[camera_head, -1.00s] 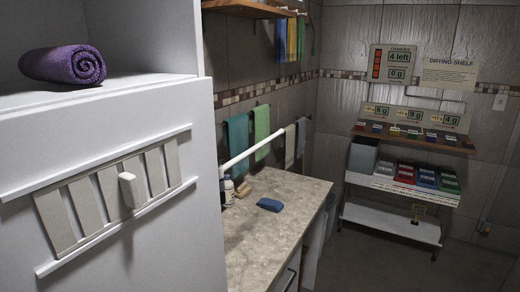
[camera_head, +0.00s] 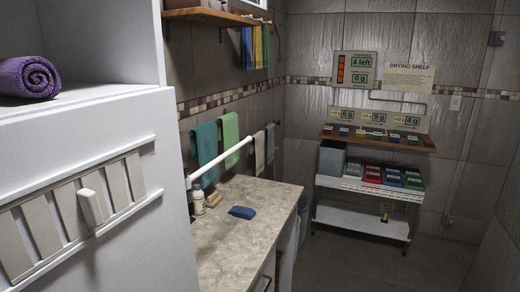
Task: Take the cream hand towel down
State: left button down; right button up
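The cream hand towel (camera_head: 259,153) hangs on the left wall above the far end of the counter. It is narrow and pale, between a green towel (camera_head: 228,137) and a dark grey towel (camera_head: 270,143). A teal towel (camera_head: 206,150) hangs nearest to me in the row. A white bar (camera_head: 220,163) slants in front of the teal and green towels, and its far end comes close to the cream one. Neither of my grippers is in view.
A white cabinet (camera_head: 110,240) with a purple rolled towel (camera_head: 28,78) stands close on the left. The counter (camera_head: 240,235) holds a blue item (camera_head: 242,212) and bottles (camera_head: 198,198). A drying shelf (camera_head: 378,142) stands at the back. The floor (camera_head: 350,265) to the right is clear.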

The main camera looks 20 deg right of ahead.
aim_at(258, 145)
jog(key=z, duration=0.3)
jog(key=l+z, duration=0.3)
jog(key=i+l+z, duration=0.3)
jog(key=l, duration=0.2)
jog(key=l+z, duration=0.25)
jog(key=l, duration=0.15)
jog(key=i+l+z, duration=0.45)
jog(key=i+l, duration=0.3)
jog(key=i+l+z, duration=0.15)
jog(key=i+l, duration=0.2)
jog(key=i, duration=0.15)
jog(key=i+j+u, duration=0.2)
jog(key=i+u, duration=0.6)
jog(key=i, duration=0.2)
jog(key=i+l+u, duration=0.15)
jog(key=i+u, duration=0.65)
jog(key=i, duration=0.15)
jog(key=i+l+u, duration=0.2)
jog(key=i+u, duration=0.2)
jog(key=i+l+u, duration=0.35)
jog(key=i, duration=0.25)
